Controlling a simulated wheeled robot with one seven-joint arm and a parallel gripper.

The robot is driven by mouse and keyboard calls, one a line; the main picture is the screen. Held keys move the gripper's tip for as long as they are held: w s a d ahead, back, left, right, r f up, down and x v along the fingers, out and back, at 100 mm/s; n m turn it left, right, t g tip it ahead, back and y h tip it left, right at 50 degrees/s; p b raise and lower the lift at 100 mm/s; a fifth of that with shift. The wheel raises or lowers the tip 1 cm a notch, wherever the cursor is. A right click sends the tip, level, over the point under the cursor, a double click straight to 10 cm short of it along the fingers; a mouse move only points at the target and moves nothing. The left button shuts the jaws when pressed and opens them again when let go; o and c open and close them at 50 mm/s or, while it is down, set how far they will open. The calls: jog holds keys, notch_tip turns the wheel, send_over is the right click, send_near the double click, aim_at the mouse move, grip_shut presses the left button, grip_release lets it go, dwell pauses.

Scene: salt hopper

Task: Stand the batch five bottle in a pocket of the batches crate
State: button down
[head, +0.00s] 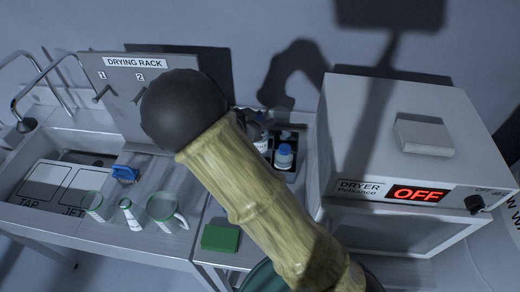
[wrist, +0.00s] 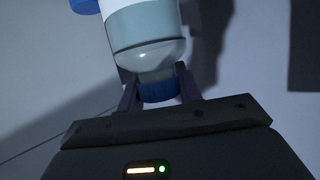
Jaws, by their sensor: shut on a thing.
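My gripper (wrist: 158,96) is shut around the dark blue cap of a pale bottle (wrist: 143,35) in the wrist view. The bottle's body has a light blue-grey band, and no batch number is readable. In the head view my gripper and the held bottle are mostly hidden behind my arm. A dark crate (head: 291,177) stands between the sink bench and the dryer, partly covered by my arm. A blue-capped white bottle (head: 284,157) stands in it, with another bottle (head: 262,144) beside it. The crate's lettering does not show.
A dryer (head: 400,120) reading OFF stands right of the crate. A drying rack (head: 118,85) is behind the sink at left. A green block (head: 221,238), a blue object (head: 125,174) and a mug (head: 166,208) with other green-rimmed vessels are on the bench. A blue object (wrist: 85,5) shows at the wrist view's top.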

jog(key=shift+f, duration=1.95)
jog(key=shift+f+p, duration=0.65)
jog(key=shift+f, duration=1.45)
